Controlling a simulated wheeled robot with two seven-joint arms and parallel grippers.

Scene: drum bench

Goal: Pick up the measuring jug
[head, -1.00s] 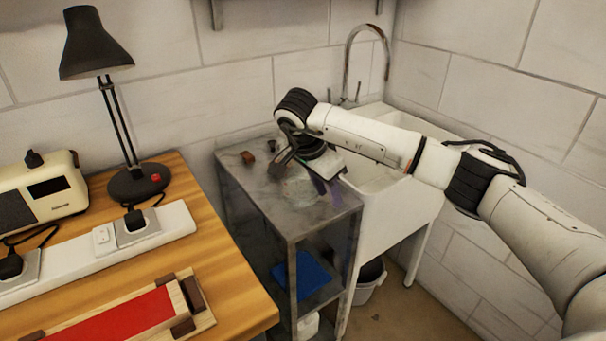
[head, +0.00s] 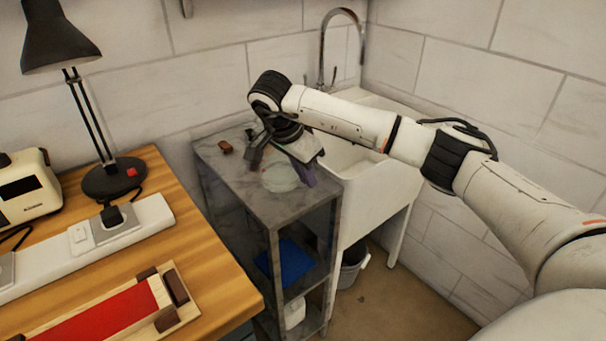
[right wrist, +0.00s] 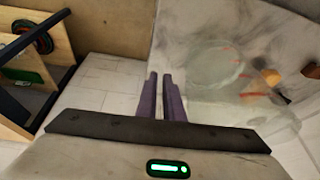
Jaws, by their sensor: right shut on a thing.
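The measuring jug (head: 280,179) is a clear, faintly greenish vessel on the grey top of the metal cart, beside the sink. In the right wrist view it shows right of the fingers as a see-through round shape (right wrist: 215,65) with red marks. My right gripper (head: 309,179) comes down at the jug's right side. Its purple fingers (right wrist: 160,78) are close together, shut on the jug, apparently at its handle. The exact grip is hard to see because the jug is so clear. My left gripper is not in view.
The cart (head: 250,205) also bears a small brown block (head: 225,146) at the back and a blue item (head: 285,262) on a lower shelf. The white sink (head: 365,185) with its tap stands right behind. A wooden bench (head: 215,270) with a lamp (head: 115,178) is at left.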

